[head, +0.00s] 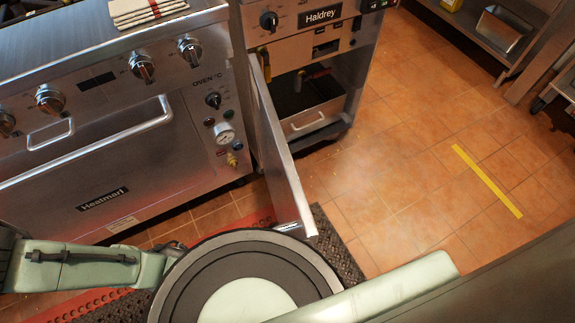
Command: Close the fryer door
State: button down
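The fryer (325,55) is the steel unit labelled Haldrey at the top middle. Its door (280,155) stands wide open, hinged at the fryer's left side and swung out toward me. I see the door nearly edge-on, and its free end is close to my round base. The cabinet behind it is uncovered and shows a steel bin with a handle (307,122). My gripper is not visible in this view. Pale green parts of my own body fill the bottom of the picture.
The Heatmarl oven (110,175) is left of the door, with knobs and a long bar handle. A folded towel (145,10) lies on top. Dark and red mats (345,245) lie below. Tiled floor to the right is clear, with a yellow strip (487,181). A shelf stands top right.

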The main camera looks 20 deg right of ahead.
aim_at(293, 214)
jog(key=j+z, duration=0.7)
jog(key=k+z, duration=0.35)
jog(key=k+l+z, duration=0.15)
jog(key=k+z, duration=0.25)
